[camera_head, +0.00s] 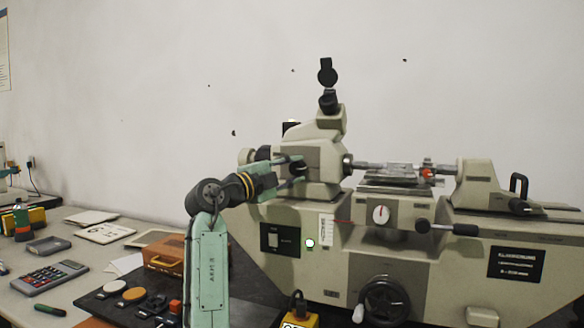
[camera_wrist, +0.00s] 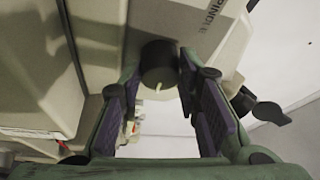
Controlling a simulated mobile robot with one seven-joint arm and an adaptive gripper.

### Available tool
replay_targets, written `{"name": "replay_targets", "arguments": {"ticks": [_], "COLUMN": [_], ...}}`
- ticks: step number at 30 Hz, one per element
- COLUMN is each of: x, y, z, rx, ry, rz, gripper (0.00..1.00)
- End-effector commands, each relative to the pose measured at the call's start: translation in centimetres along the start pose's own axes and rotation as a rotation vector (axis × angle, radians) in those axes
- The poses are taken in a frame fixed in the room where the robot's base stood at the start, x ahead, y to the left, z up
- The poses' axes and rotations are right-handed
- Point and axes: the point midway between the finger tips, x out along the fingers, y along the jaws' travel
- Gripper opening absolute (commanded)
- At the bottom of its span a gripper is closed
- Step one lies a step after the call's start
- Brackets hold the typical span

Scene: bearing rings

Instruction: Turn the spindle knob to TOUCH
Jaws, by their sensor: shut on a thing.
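The spindle knob (camera_wrist: 158,62) is a round black knob with a white pointer line, seen in the wrist view beside lettering that is partly cut off and ends in "PINDLE". Its pointer line faces downward in that picture. My gripper (camera_wrist: 160,75) has one finger on each side of the knob and is shut on it. In the head view my gripper (camera_head: 287,167) reaches the left part of the beige measuring machine (camera_head: 315,150); its fingers largely cover the knob there. I cannot read a TOUCH mark in either view.
A workbench (camera_head: 75,260) at left carries a calculator (camera_head: 49,277), an orange case (camera_head: 166,254) and a dark tray with rings.

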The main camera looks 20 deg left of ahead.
Motion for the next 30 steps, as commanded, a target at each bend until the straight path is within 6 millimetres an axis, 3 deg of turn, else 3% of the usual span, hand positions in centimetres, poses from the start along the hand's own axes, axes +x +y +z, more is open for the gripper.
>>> {"name": "replay_targets", "arguments": {"ticks": [21,22,30], "x": [0.01,0.01,0.0], "y": [-0.17,-0.18,-0.12], "z": [0.05,0.05,0.03], "rx": [0.068,0.068,0.066], "ry": [-0.001,-0.001,0.0], "rz": [0.025,0.025,0.026], "gripper": [0.02,0.32,0.5]}}
